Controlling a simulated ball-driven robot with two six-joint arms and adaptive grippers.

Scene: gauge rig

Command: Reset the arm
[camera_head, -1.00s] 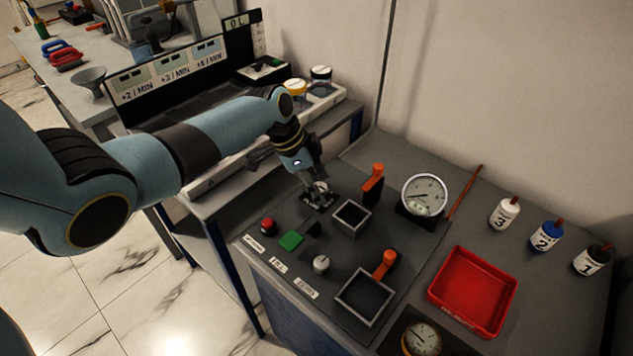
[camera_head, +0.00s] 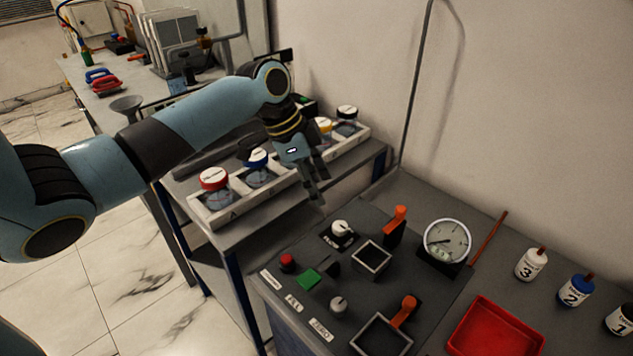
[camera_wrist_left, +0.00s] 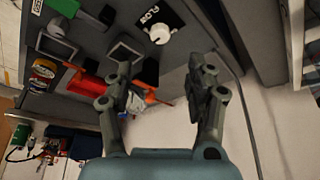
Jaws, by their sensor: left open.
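My left gripper (camera_head: 318,182) is raised above the gap between the gauge rig and the bench behind it, open and empty. Its two fingers stand apart in the left wrist view (camera_wrist_left: 165,95). The white flow knob (camera_head: 340,228) sits on its black plate on the rig's dark panel, below and right of the gripper, not touched. The same knob shows in the left wrist view (camera_wrist_left: 161,34), beyond the fingers. My right gripper does not show in either view.
The panel carries a red button (camera_head: 287,261), a green switch (camera_head: 307,278), orange-handled levers (camera_head: 397,219) and a dial gauge (camera_head: 447,241). A red tray (camera_head: 495,335) and numbered bottles (camera_head: 532,263) stand at right. A rack of coloured-lid jars (camera_head: 213,180) lies behind the gripper.

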